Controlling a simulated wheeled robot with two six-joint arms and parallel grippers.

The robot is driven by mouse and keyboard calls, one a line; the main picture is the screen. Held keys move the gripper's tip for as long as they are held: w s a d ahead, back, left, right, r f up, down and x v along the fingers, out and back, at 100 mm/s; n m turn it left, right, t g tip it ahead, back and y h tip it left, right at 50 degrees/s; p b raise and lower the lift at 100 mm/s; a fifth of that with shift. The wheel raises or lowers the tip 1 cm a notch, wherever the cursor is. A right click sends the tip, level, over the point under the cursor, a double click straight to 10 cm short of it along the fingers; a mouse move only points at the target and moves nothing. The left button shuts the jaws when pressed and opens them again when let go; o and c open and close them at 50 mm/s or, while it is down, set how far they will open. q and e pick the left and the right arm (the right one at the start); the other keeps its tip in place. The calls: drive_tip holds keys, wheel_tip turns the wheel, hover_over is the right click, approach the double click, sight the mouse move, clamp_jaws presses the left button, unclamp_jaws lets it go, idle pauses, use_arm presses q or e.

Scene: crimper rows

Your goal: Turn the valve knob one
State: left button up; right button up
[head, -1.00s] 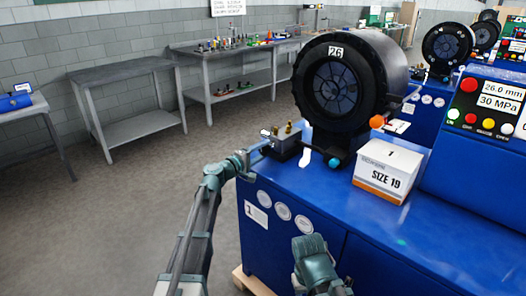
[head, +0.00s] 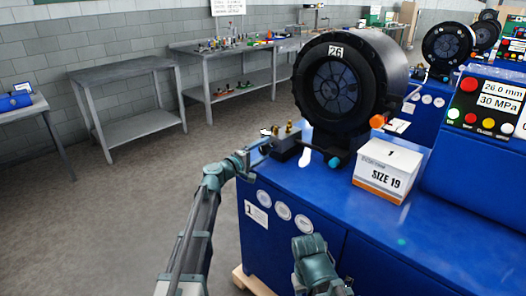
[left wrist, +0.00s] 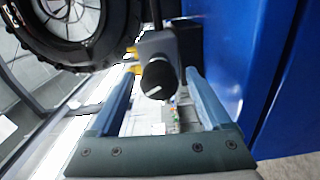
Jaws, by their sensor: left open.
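The valve is a small grey block (head: 284,148) with brass fittings on the near left corner of the blue machine's top. Its round black knob (left wrist: 158,80) with a white pointer line faces the left wrist camera. My left gripper (left wrist: 159,74) is open, with one finger on each side of the knob. Gaps show between the fingers and the knob in that view; contact cannot be told. In the head view my left gripper (head: 256,153) is at the valve's left side, partly covering the knob.
A black crimper head (head: 338,85) marked 26 stands just behind the valve. A white box (head: 388,167) labelled SIZE 19 sits to its right on the blue machine (head: 300,190). A control panel is farther right. Grey tables (head: 125,68) stand at the back; the floor at left is clear.

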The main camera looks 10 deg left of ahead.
use_arm(q)
drive_tip(key=v, duration=1.3)
drive_tip(key=shift+s+a, duration=0.2)
drive_tip(key=shift+s, duration=0.15)
drive_tip(key=s+d+f+m+g, duration=0.3)
drive_tip(key=d+f, duration=0.1)
drive_tip(key=d, duration=0.2)
drive_tip(key=s+d+f+m+g, duration=0.2)
drive_tip(key=s+d+f+g, duration=0.1)
drive_tip(key=d, duration=0.3)
drive_tip(key=s+d+f+m+g+y, duration=0.35)
drive_tip(key=s+f, duration=0.25)
drive_tip(key=s, duration=0.2)
drive_tip(key=s+d+f+m+g+y, duration=0.2)
drive_tip(key=s+d+f+m+g, duration=0.15)
drive_tip(key=s+f, duration=0.35)
drive_tip(key=s+a+f+m+g+y, duration=0.2)
drive_tip(key=s+a+y, duration=0.2)
drive_tip(key=s+y, duration=0.45)
wheel_tip(320, 180, up, 16)
drive_tip(key=h+p, duration=0.2)
drive_tip(key=p, duration=1.3)
drive_tip(key=shift+s+a+p, duration=0.2)
drive_tip(key=shift+s+p, duration=0.1)
drive_tip(key=shift+s, duration=0.15)
drive_tip(key=shift+f, duration=0.2)
